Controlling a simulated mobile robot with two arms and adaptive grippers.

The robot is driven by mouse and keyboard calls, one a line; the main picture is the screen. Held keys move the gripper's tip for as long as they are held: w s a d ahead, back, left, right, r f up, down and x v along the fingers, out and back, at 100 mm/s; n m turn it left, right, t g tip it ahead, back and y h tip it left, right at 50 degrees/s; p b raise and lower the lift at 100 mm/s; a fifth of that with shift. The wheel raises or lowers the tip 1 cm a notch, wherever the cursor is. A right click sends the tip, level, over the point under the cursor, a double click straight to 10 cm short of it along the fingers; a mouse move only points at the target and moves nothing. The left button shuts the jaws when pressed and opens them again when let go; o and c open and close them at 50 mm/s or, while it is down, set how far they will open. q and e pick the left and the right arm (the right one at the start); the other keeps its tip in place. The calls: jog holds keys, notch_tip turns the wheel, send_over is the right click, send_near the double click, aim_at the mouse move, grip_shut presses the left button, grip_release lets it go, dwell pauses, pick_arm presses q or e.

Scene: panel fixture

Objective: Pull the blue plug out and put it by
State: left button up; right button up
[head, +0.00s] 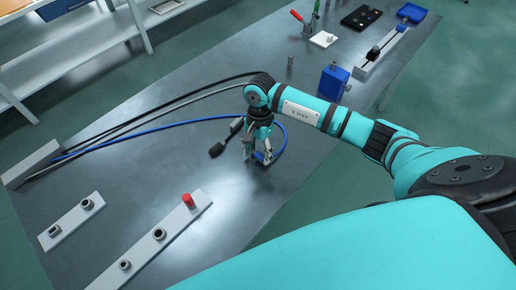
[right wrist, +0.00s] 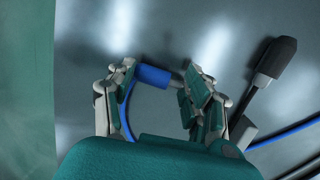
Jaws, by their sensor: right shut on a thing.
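The blue plug (right wrist: 152,76) is between the fingers of my right gripper (right wrist: 158,84) in the right wrist view, clear of any socket. In the head view my right gripper (head: 256,157) is shut on the plug (head: 263,157), low over the bare metal table. I cannot tell whether the plug touches the table. Its blue cable (head: 190,123) loops from the far left to the gripper. A long pale panel strip (head: 140,250) at the lower left carries a red part (head: 188,201) and round sockets (head: 159,234). My left gripper is not in view.
A smaller socket strip (head: 72,220) is at left. A blue box (head: 334,81) and clamps stand behind.

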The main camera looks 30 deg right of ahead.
jog(key=shift+f, duration=0.3)
jog(key=o, duration=1.4)
jog(key=shift+o, duration=0.2)
jog(key=shift+r, duration=0.1)
jog(key=shift+r, duration=0.2)
notch_tip(320, 180, up, 11)
jog(key=w+d, duration=0.1)
jog(key=w, duration=0.1)
jog(key=shift+d+r, duration=0.15)
jog(key=shift+d, duration=0.05)
jog(key=shift+s, duration=0.15)
